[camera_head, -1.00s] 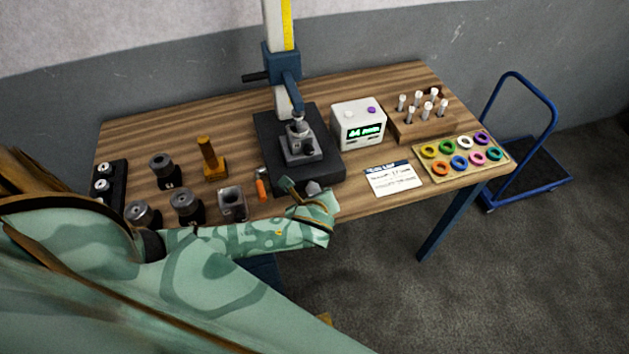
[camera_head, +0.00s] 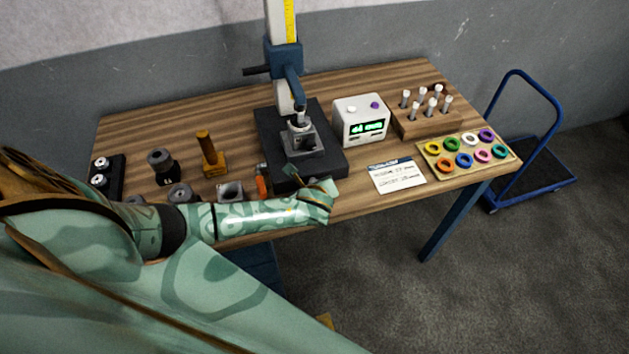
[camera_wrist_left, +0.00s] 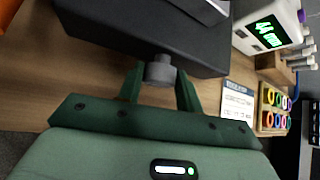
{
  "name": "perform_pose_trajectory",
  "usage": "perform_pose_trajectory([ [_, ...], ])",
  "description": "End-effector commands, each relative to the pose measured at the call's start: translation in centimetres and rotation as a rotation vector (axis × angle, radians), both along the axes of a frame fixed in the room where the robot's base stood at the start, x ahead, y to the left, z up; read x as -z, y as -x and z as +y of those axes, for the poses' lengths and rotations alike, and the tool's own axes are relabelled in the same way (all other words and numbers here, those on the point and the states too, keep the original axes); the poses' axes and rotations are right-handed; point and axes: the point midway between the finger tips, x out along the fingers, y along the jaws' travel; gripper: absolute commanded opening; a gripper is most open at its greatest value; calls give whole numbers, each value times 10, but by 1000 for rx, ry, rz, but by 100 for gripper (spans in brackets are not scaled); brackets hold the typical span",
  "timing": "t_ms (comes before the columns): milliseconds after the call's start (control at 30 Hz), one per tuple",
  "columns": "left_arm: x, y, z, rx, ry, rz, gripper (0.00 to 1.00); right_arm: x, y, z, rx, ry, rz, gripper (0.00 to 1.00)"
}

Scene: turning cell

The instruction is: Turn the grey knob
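The grey knob (camera_wrist_left: 160,70) is a short round knob on the front side of the black base (camera_head: 337,166) of the stand. In the left wrist view it sits between the two green fingers of my left gripper (camera_wrist_left: 160,78), one on each side and close against it. The gripper looks shut on the knob. In the head view my left gripper (camera_head: 313,186) is at the front edge of the base and hides the knob. My right gripper is not in view.
A white display box (camera_head: 360,120) stands right of the stand, with a label card (camera_head: 397,176) and a ring tray (camera_head: 425,153) nearby. An orange-handled tool (camera_head: 262,187) lies close left of my gripper. Dark cylindrical parts (camera_head: 163,166) stand further left.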

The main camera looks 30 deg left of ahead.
Motion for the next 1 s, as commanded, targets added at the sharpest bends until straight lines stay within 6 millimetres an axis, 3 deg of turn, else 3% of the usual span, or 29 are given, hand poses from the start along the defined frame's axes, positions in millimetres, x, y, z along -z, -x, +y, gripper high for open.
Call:
perform_pose_trajectory([
  [267,-1,0,0,0,-13,15,13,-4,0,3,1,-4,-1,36],
  [467,-4,-1,-2,-1,-63,77,13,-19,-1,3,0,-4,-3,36],
  [733,-5,-4,-5,-1,-203,243,13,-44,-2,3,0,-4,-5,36],
  [1000,0,-7,-7,0,-368,435,13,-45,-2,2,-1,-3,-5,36],
])
